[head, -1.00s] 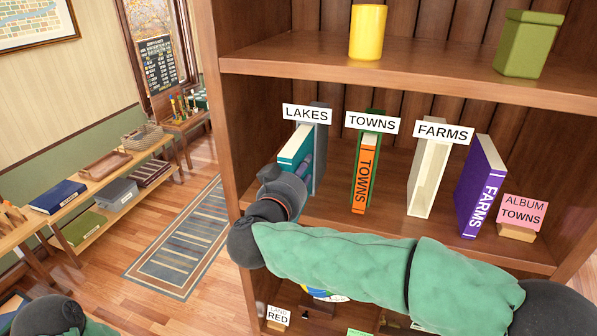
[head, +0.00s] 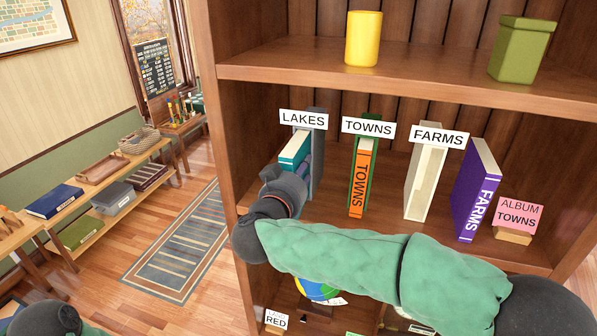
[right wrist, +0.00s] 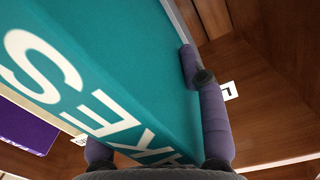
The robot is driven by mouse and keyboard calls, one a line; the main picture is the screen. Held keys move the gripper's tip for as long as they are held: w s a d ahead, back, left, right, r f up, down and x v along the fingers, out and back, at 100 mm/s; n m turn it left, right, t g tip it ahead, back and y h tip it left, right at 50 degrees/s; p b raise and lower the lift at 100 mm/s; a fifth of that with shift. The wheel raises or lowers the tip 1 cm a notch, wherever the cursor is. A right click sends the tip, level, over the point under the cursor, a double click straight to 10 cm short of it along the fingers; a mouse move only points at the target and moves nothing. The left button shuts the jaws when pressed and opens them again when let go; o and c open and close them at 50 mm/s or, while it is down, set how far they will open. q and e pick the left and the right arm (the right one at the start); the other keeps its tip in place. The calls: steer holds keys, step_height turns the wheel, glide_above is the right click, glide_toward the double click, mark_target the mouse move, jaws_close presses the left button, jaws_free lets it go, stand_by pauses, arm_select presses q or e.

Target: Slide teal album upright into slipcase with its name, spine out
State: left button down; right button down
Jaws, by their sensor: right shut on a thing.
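The teal album (head: 294,150) stands upright at the slipcase labelled LAKES (head: 318,165) on the middle shelf. Its top and front edge show; how far it is inside is hard to tell. My right gripper (head: 300,175) is shut on the album at its front edge and hides the lower part. In the right wrist view the teal album (right wrist: 120,60) lies between my two fingers (right wrist: 150,135), with large white spine letters, partly cut off, facing the camera. My left gripper is not in view; only part of my left arm shows at the lower left.
To the right stand the TOWNS slipcase (head: 374,150) with an orange album (head: 358,185), an empty-looking cream FARMS slipcase (head: 424,180), a purple FARMS album (head: 474,195) and a pink card (head: 519,213). The shelf's left side wall (head: 247,130) is close to my right gripper.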

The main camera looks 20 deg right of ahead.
steer(key=shift+r+p+x, duration=0.2)
steer(key=shift+p+x, duration=0.15)
steer(key=shift+x, duration=0.8)
steer(key=c, duration=0.6)
jaws_free()
steer(key=shift+s, duration=0.1)
steer(key=shift+f, duration=0.15)
steer(key=v, duration=1.2)
